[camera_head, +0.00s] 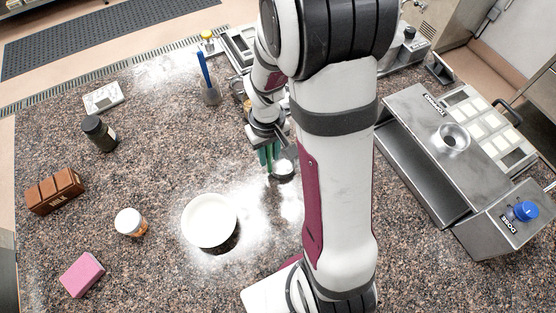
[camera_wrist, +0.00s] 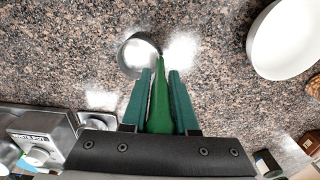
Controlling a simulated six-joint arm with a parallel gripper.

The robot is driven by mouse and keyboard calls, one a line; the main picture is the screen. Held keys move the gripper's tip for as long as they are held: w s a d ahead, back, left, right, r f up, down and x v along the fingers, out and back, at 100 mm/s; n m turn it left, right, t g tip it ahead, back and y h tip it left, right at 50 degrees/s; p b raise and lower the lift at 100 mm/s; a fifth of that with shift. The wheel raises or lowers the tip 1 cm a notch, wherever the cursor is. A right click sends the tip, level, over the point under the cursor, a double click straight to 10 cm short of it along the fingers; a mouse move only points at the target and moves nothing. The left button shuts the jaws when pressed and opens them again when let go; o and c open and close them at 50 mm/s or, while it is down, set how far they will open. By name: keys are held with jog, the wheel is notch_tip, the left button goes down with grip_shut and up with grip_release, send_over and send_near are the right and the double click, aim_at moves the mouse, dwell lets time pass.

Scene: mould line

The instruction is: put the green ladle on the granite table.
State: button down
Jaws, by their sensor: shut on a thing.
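My gripper (camera_wrist: 160,75) is shut on the green ladle (camera_wrist: 160,106), with its teal fingers on both sides of the handle. In the head view the ladle's bowl (camera_head: 283,170) shows just left of my arm, and my gripper (camera_head: 267,158) is partly hidden by the arm. The speckled granite table (camera_head: 155,165) spreads under it. I cannot tell whether the ladle touches the tabletop.
A white bowl (camera_head: 209,220) stands close, left of and nearer than the ladle. A white-lidded jar (camera_head: 129,221), pink sponge (camera_head: 82,275), brown block (camera_head: 55,190) and dark jar (camera_head: 99,133) stand farther left. A steel cabinet (camera_head: 425,150) takes up the right. Bare granite lies left of the gripper.

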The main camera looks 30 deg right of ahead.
dwell(0.8)
notch_tip(320, 180, up, 4)
jog(key=shift+r, duration=0.15)
jog(key=s+d+r, duration=0.7)
jog(key=s+d, duration=0.1)
jog(key=d, duration=0.1)
jog(key=w+a+r, duration=1)
jog(key=w+a, duration=0.2)
jog(key=a, duration=0.2)
jog(key=shift+w+r, duration=0.2)
